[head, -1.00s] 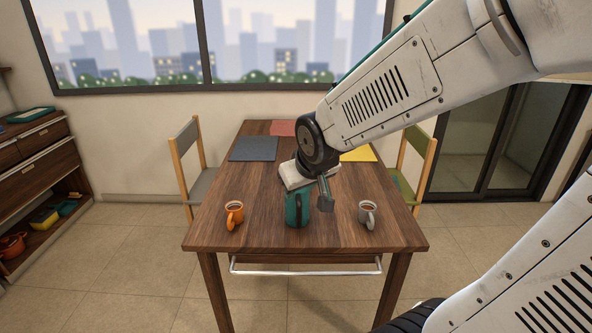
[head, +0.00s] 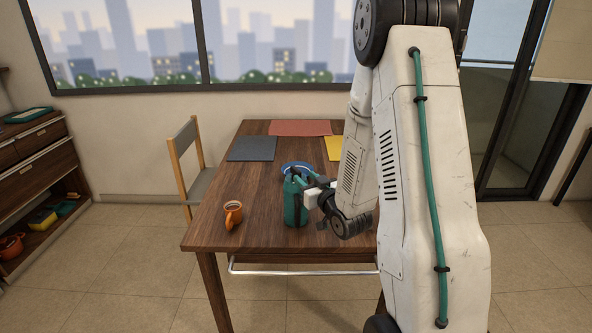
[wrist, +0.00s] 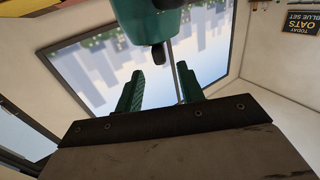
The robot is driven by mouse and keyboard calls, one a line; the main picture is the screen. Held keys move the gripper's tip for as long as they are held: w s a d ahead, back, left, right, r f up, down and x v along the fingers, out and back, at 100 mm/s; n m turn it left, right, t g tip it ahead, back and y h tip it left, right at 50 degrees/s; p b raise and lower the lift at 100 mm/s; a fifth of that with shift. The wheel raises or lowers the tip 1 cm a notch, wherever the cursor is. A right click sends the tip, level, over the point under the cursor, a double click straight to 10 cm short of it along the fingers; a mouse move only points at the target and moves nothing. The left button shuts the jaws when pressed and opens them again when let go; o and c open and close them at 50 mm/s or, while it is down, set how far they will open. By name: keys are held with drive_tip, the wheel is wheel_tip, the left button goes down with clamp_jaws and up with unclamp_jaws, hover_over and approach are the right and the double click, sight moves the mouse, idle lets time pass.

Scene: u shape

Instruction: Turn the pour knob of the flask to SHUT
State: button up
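The teal flask (head: 294,208) stands upright near the front middle of the table. My gripper (head: 304,184) is at the flask's upper right side in the head view. In the wrist view my gripper (wrist: 160,72) has its two teal fingers apart, with nothing clearly held between them. Contact with the flask cannot be told.
Grey (head: 252,148), red (head: 300,128) and yellow (head: 333,147) mats lie farther back. My arm hides the table's right side. A chair (head: 190,165) stands at left.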

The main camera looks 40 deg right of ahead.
sight(300, 173)
drive_tip(key=w, duration=0.7)
drive_tip(key=shift+d, duration=0.35)
clamp_jaws()
